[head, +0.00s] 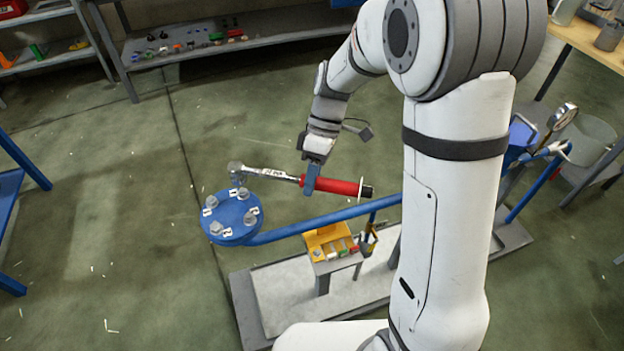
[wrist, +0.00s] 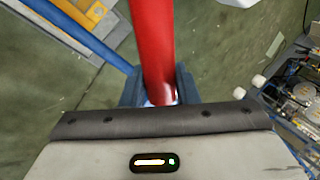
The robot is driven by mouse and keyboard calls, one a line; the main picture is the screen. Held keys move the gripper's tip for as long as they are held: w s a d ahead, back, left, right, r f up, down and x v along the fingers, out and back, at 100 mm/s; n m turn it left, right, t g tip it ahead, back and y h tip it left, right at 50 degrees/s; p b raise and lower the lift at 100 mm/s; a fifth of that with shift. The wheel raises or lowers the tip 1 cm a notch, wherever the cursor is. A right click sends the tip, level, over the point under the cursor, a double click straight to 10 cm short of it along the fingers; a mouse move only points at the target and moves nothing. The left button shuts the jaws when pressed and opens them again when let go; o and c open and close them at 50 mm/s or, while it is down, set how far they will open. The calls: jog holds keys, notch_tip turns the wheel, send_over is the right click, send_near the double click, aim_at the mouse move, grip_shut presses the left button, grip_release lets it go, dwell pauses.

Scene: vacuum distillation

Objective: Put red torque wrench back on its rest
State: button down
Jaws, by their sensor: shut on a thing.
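The red torque wrench (head: 334,186) has a red handle and a silver shaft and head. It lies roughly level, its head (head: 236,168) over the far edge of the round blue flange. Whether the head sits on a bolt there I cannot tell. My gripper (head: 312,178) is shut on the red handle near its shaft end. In the wrist view the red handle (wrist: 152,40) runs up between my gripper's fingers (wrist: 157,92). The blue flange (head: 231,218) carries several numbered bolts. I cannot tell for sure which part is the wrench's rest.
A blue pipe (head: 325,220) runs right from the flange. A small stand with a yellow tray (head: 327,240) is below the wrench. A shelf with small parts (head: 190,50) stands at the back, a blue frame (head: 22,160) at the left. The floor left of the flange is clear.

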notch_tip(320, 180, up, 3)
jog(key=shift+f+p, duration=0.15)
jog(key=shift+p, duration=0.55)
jog(key=shift+f, duration=0.1)
